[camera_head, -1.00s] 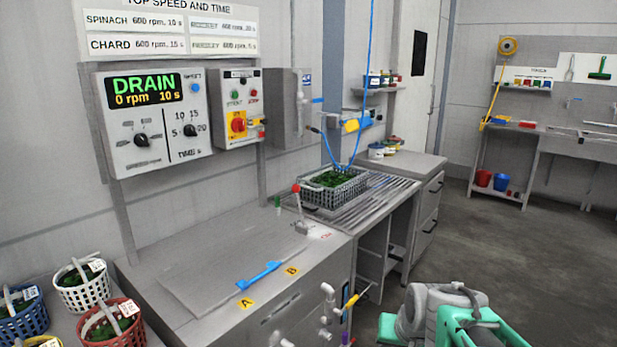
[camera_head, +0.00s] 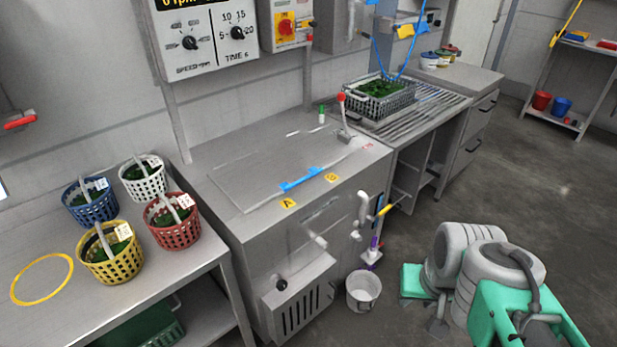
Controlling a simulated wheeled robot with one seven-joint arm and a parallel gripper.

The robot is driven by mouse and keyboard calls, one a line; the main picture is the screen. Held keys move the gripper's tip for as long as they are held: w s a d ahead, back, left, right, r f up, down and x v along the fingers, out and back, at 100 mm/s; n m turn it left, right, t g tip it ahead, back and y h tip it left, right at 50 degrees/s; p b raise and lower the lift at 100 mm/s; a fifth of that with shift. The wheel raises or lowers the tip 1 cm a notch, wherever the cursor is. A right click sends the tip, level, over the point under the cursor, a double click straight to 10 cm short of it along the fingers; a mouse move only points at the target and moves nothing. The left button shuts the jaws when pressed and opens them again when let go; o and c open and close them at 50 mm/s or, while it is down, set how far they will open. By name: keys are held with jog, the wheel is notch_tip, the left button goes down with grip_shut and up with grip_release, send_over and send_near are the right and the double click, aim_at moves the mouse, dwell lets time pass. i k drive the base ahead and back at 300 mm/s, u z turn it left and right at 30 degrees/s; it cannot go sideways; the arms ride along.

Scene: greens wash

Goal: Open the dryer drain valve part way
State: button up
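The dryer (camera_head: 300,225) is a grey metal cabinet with a flat lid and a blue handle on its top. Pale pipework (camera_head: 362,207) comes out at its front right corner. A yellow lever (camera_head: 384,210) sticks out to the right at the pipework. A purple fitting (camera_head: 373,249) sits lower on the same pipework. I cannot tell which of these is the drain valve's handle, nor its exact setting. A white bucket (camera_head: 363,289) stands on the floor below. My arm fills the lower right, apart from the pipework; my gripper is not visible.
Several baskets of greens, such as the red one (camera_head: 172,222), stand on the left bench (camera_head: 190,262). A grey crate (camera_head: 380,98) of greens sits on the ribbed drainboard at the back right. The floor between the dryer and my arm is clear beyond the bucket.

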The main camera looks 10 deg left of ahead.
aim_at(384, 211)
jog(key=z, duration=0.25)
jog(key=i, duration=1.35)
jog(key=u, duration=0.8)
